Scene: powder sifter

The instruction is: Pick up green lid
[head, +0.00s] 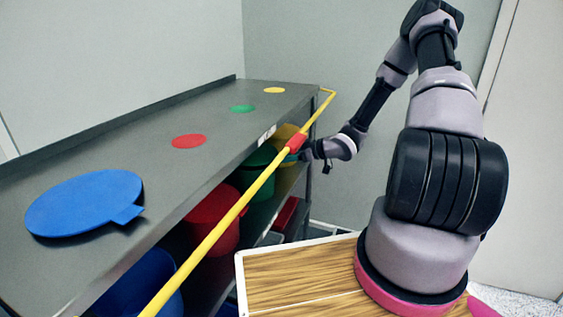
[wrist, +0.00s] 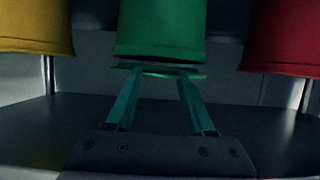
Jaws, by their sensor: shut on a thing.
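In the wrist view, which appears upside down, the green lid (wrist: 185,73) is a thin green disc seen edge-on. The teal fingers of my gripper (wrist: 155,75) reach it and are shut on its near edge. The green bucket (wrist: 160,28) is right by the lid, with a narrow dark gap between the rim and the lid. In the head view my gripper (head: 297,156) is at the far part of the shelf's open side, partly hidden by the rail; the green bucket (head: 257,165) shows under the grey top, and the held lid cannot be made out.
The grey shelf top (head: 120,140) carries a blue lid (head: 85,203) and flat red (head: 189,141), green (head: 243,109) and yellow (head: 274,90) discs. A yellow rail (head: 225,222) runs along the shelf front. Yellow (wrist: 35,30) and red (wrist: 290,40) buckets flank the green one.

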